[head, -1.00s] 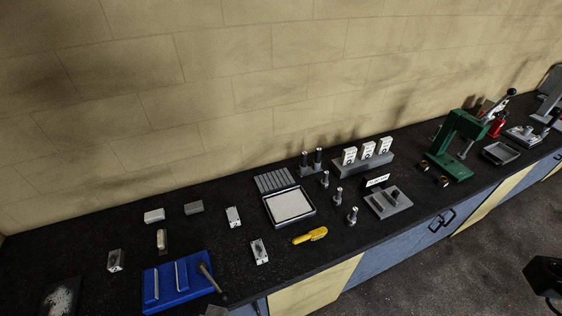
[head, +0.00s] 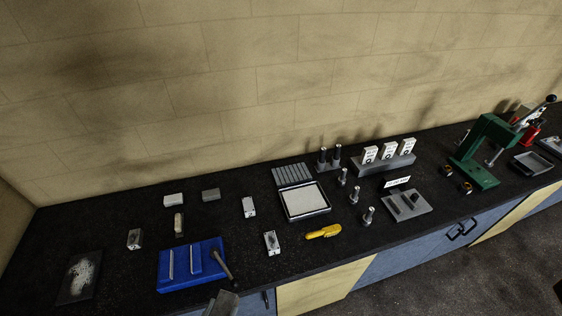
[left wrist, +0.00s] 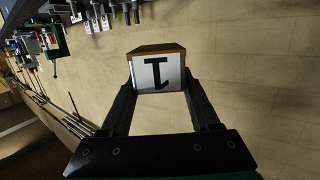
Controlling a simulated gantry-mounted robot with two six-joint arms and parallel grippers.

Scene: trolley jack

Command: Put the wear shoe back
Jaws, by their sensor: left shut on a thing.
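My left gripper (left wrist: 160,92) is shut on a block (left wrist: 148,74) in the left wrist view. The block has a white face with a black mark like a 1 or T and a brown edge along its top. It sits between the two dark fingers, with the bench and wall well beyond it. I cannot tell from its face alone whether it is the wear shoe. I cannot make out the left gripper clearly in the head view. My right gripper does not show.
The dark bench carries a blue tray (head: 206,270), several small metal blocks, a white-floored tray (head: 328,208), a yellow tool (head: 323,232) and upright pins. A grey rack (head: 400,167) holds white marked blocks near a green press (head: 478,177). The bench's left back is clear.

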